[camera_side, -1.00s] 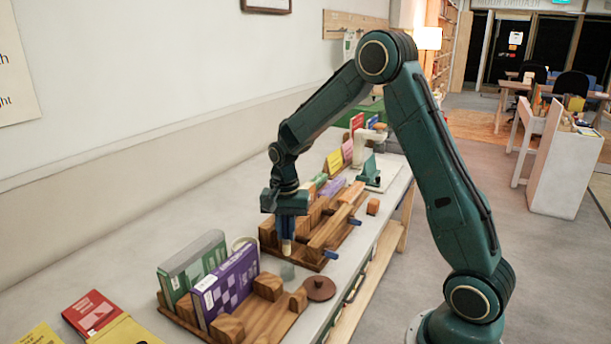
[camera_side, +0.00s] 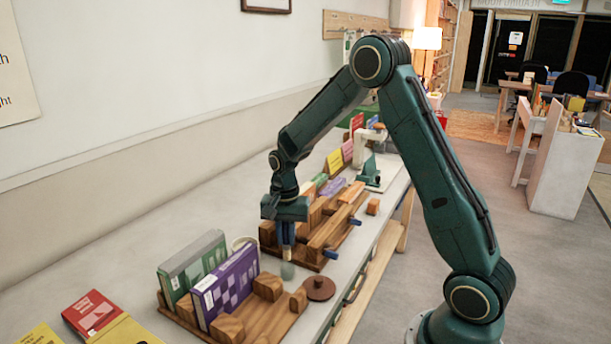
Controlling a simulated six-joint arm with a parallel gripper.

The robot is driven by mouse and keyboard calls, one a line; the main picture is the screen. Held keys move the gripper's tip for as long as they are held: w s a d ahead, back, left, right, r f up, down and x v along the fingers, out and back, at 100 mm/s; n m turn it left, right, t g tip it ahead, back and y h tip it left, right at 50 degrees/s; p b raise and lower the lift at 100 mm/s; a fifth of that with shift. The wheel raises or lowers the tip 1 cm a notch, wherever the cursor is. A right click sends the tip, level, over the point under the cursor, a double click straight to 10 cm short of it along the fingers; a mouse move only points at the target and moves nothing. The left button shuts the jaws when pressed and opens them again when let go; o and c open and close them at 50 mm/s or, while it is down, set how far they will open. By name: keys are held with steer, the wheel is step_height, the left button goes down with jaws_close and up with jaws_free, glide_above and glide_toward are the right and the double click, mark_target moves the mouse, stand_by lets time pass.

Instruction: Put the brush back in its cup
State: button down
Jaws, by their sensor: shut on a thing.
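My gripper (camera_side: 287,238) points straight down over the bench and is shut on the brush. Only the brush's short pale lower end (camera_side: 287,254) shows below the fingers; the rest is hidden by them. A small grey-green cup (camera_side: 287,271) stands on the bench directly below the brush in the picture. The brush's lower end appears at or just above the cup's rim; I cannot tell whether it is inside. A round cream vessel (camera_side: 243,242) is partly hidden behind the purple book.
A wooden rack with a purple book (camera_side: 226,287) and a green book (camera_side: 193,265) stands left of the cup. A round brown lid (camera_side: 319,288) lies to the right. A wooden clamp frame (camera_side: 325,240) is close behind the gripper. The bench near the wall is clear.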

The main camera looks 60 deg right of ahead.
mark_target(287, 248)
steer(key=shift+f, duration=2.85)
stand_by(2.6)
steer(key=c, duration=1.3)
jaws_free()
steer(key=shift+r, duration=4.5)
